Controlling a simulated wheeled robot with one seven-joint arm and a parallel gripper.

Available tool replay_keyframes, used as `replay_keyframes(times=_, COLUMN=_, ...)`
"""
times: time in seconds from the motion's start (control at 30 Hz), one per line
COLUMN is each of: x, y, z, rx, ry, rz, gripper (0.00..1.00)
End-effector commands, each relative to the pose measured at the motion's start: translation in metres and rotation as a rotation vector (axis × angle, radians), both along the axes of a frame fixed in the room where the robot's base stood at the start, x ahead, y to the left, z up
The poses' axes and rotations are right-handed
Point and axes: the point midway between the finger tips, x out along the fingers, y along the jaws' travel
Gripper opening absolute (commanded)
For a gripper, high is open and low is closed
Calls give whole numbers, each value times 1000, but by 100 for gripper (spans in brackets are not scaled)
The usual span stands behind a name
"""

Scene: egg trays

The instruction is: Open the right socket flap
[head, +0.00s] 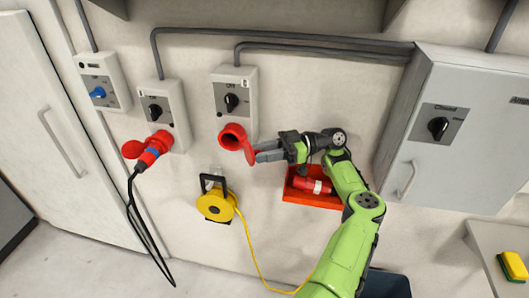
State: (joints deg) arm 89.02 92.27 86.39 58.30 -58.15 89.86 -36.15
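The right socket (233,136) is a red round outlet at the bottom of a grey switch box (234,91). Its opening is visible. Its red flap (249,152) stands swung out to the right of the opening. My gripper (262,152) reaches in from the right, with its fingertips at the flap's right side. I cannot tell whether the fingers touch the flap or are closed on it. The middle socket box (165,110) to the left has a red plug (153,148) with a black cable in it.
A yellow cable reel (216,205) hangs below the right socket. A red-orange bin (300,194) holding a red plug piece (313,185) is under my arm. A grey cabinet (465,125) with a handle is at right, and a blue-knob switch box (104,82) at left.

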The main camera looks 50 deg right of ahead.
Motion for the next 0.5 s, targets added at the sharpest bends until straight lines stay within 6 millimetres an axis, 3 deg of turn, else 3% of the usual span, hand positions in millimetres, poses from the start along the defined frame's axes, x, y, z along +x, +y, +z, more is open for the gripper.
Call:
replay_keyframes(times=0.33, x=0, y=0, z=2, rx=-2, ry=0, rz=1, gripper=38)
replay_keyframes(times=0.5, x=0, y=0, z=34, rx=-5, ry=-2, rz=1, gripper=38)
